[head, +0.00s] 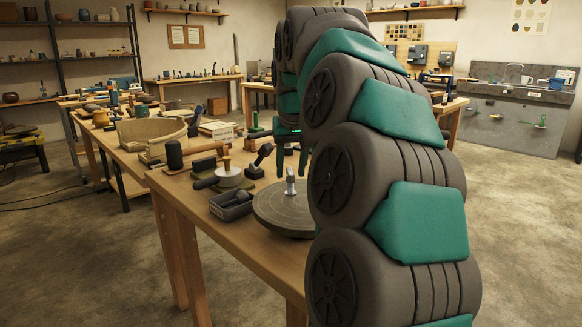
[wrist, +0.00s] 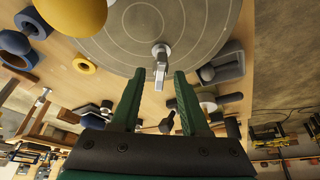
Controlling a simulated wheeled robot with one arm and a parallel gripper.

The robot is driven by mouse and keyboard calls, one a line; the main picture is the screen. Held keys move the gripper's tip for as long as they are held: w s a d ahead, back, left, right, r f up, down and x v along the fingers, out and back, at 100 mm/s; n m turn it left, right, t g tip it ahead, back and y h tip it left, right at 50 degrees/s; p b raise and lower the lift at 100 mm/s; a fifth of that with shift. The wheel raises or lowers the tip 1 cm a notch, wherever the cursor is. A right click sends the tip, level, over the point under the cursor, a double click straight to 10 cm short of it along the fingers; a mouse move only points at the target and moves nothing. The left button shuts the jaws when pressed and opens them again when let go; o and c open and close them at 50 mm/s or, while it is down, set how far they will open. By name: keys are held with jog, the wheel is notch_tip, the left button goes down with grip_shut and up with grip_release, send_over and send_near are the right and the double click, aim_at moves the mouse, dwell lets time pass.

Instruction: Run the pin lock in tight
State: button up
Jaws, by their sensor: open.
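The pin lock is a small silver metal fitting (head: 290,184) standing upright on the grey round wheel disc (head: 268,212). In the wrist view the pin lock (wrist: 161,62) shows near the edge of the disc (wrist: 205,22), with a pale lever-like top. My gripper (head: 292,172) has two green fingers pointing down beside the disc. In the wrist view my gripper (wrist: 159,75) is open and empty, its fingertips spread to either side of the pin lock's line of sight. I cannot tell the exact gap to the pin lock. My arm hides the right part of the disc in the head view.

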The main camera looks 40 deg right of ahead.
jog(key=shift+f, duration=0.15)
jog(key=shift+c, duration=0.2)
grip_shut()
dwell(0.4)
